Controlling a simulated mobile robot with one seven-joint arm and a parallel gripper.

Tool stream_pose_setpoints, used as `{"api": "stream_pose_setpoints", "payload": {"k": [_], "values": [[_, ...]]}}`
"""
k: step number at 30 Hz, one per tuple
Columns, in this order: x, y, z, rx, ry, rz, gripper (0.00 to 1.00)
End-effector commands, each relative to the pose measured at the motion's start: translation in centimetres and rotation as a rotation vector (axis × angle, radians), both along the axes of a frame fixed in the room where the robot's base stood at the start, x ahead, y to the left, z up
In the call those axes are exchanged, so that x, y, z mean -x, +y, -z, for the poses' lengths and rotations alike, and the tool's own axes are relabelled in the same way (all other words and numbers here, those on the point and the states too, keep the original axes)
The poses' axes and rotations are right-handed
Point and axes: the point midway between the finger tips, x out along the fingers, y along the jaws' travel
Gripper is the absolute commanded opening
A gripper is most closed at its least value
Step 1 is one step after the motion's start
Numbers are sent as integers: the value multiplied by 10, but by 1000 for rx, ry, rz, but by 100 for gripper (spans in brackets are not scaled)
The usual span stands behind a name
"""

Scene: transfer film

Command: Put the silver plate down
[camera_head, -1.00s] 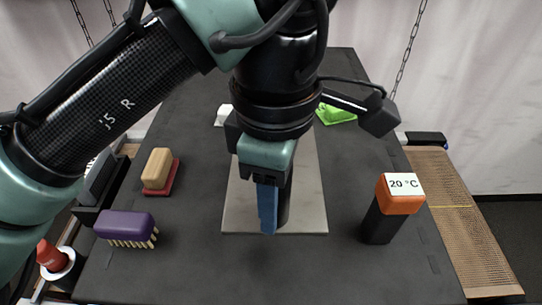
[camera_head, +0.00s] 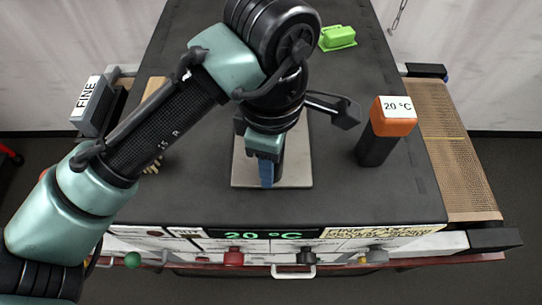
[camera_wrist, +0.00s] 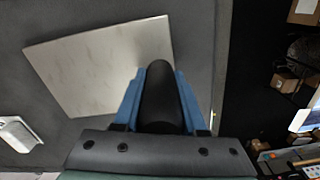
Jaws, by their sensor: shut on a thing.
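The silver plate (camera_head: 297,145) is a flat, pale grey square over the dark table top, partly hidden by my arm. In the wrist view the plate (camera_wrist: 90,65) is tilted in the picture, its right part overlapped by a black rounded grip. My gripper (camera_head: 270,180) points down over the plate's near part. Its blue fingers, also in the wrist view (camera_wrist: 160,78), are shut on this black grip (camera_wrist: 160,100). The grip reaches over the plate's edge; I cannot tell how they join. I cannot tell whether the plate touches the table.
An orange-topped black block marked 20 °C (camera_head: 385,130) stands right of the plate. A green object (camera_head: 338,38) lies at the back. A control panel (camera_head: 270,236) runs along the front edge. A mesh side shelf (camera_head: 455,150) lies right.

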Motion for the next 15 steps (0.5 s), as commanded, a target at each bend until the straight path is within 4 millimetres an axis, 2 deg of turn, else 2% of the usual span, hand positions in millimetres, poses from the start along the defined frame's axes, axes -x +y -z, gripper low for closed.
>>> {"api": "stream_pose_setpoints", "payload": {"k": [5, 6, 11, 15], "values": [[0, 0, 3, 1, -1, 0, 0], [0, 0, 4, 1, 1, 0, 43], [0, 0, 3, 0, 0, 0, 71], [0, 0, 3, 0, 0, 0, 71]]}}
